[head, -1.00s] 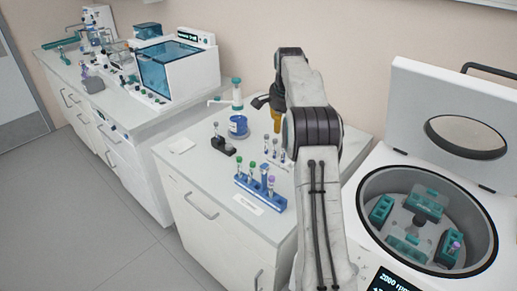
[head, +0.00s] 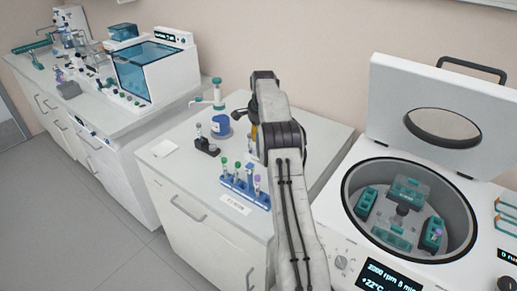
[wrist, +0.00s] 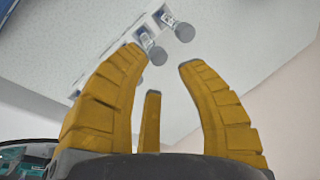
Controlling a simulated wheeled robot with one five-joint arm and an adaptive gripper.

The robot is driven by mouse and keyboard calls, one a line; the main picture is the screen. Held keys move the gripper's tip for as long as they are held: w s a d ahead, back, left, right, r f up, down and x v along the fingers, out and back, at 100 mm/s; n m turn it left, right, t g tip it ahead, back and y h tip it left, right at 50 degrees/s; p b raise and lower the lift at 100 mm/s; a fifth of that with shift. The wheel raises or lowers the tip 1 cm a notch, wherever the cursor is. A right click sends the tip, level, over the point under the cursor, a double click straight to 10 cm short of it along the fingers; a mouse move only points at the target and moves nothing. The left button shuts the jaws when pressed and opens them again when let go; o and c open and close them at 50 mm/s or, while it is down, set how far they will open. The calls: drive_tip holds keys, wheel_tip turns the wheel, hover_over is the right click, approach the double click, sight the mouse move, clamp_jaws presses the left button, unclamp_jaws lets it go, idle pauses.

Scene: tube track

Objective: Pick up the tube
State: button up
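Capped tubes stand in a blue rack (head: 237,191) on the middle bench, with green caps (head: 237,166) and a purple cap (head: 257,178). Another purple-capped tube (head: 437,234) sits in the centrifuge rotor. In the wrist view, grey-capped tubes (wrist: 158,56) stand in a white rack (wrist: 118,22) beyond the fingertips. My gripper (wrist: 165,52) is open, its yellow fingers spread with nothing between them. In the head view my arm hides most of the gripper and the white rack. I cannot tell which tube is meant.
The open centrifuge (head: 350,195) stands at right with its lid (head: 440,100) raised. A blue-labelled bottle (head: 220,128) and a small dark holder (head: 207,146) stand behind the blue rack. The middle bench's left front is mostly clear.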

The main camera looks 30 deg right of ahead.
drive_tip(key=shift+p+x, duration=1.85)
drive_tip(key=shift+p, duration=0.5)
drive_tip(key=shift+a+f, duration=0.1)
drive_tip(key=shift+a, duration=0.05)
drive_tip(key=shift+s, duration=0.1)
drive_tip(key=c, duration=0.7)
